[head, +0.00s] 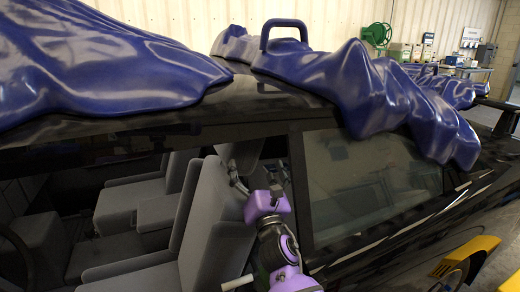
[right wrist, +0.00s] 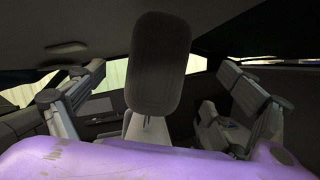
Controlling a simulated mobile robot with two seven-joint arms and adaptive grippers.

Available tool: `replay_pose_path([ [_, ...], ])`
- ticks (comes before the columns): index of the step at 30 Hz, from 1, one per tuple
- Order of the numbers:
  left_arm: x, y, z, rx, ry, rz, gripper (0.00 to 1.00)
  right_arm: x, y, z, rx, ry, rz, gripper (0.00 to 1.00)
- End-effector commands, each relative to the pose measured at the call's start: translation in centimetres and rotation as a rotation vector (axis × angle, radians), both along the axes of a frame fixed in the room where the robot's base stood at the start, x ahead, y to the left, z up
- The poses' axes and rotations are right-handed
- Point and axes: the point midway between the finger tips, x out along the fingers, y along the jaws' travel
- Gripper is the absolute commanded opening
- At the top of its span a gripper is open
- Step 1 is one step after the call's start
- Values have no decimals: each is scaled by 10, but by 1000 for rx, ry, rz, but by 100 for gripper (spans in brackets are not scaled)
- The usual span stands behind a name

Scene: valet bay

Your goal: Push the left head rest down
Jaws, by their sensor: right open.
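The grey head rest (head: 240,154) tops the nearest seat (head: 218,215) inside the dark car, its upper part cut off by the roof edge. In the right wrist view the head rest (right wrist: 160,62) stands upright in the middle, with short posts below it. My right gripper (head: 258,174) has purple parts and reaches in through the open front window, close to the head rest. Its two fingers are spread wide, one on either side of the head rest in the right wrist view; I cannot tell any contact. My left gripper is not in view.
The black roof edge (head: 255,103) runs just above my right gripper. The window pillar and closed rear window (head: 365,185) are to its right. Blue covers (head: 85,65) lie on the roof. Other grey seats (head: 125,205) stand farther inside. A green reel (head: 377,35) hangs at the back wall.

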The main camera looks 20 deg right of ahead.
Motion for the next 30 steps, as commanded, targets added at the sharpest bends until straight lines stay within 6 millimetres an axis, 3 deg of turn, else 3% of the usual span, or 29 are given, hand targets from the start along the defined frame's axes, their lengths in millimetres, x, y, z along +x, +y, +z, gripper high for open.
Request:
replay_pose_path([
  [5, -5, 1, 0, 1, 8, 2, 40, 13, 0, 7, -23, 0, -6, 93],
  [18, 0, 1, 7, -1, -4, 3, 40, 69, -6, 28, -19, 0, -6, 93],
  [28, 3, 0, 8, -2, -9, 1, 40, 73, -7, 28, -19, 2, -6, 93],
  [30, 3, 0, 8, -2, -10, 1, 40, 73, -7, 28, -19, 2, -6, 85],
])
